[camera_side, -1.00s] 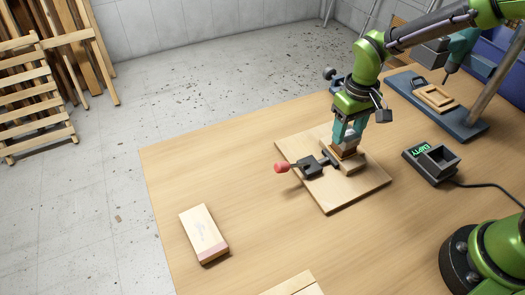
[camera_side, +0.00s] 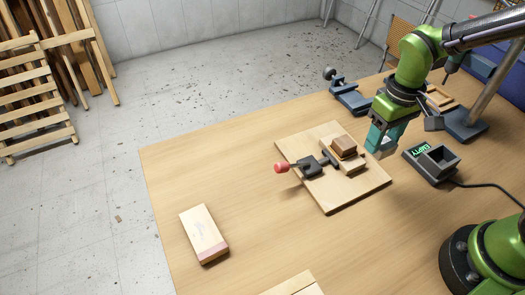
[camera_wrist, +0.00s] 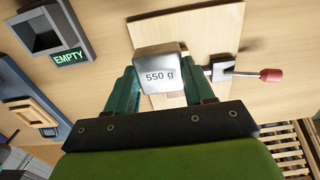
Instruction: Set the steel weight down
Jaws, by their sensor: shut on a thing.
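The steel weight (camera_wrist: 160,72), a silvery block marked "550 g", is between the teal fingers of my gripper (camera_wrist: 165,85) in the wrist view. In the side view my gripper (camera_side: 382,146) is shut on it above the table, between the wooden board (camera_side: 345,197) and a dark holder (camera_side: 437,163). The holder has a square opening and a green "EMPTY" display (camera_wrist: 69,58). A brown wooden block (camera_side: 344,146) sits on light wood pieces on the board, apart from my gripper. The weight is mostly hidden by the fingers in the side view.
A dark clamp (camera_side: 311,167) with a red handle end is on the board. A wooden block (camera_side: 204,233) with a pink end lies at the left. A blue-grey tool base (camera_side: 465,126) stands behind the holder, whose cable runs right.

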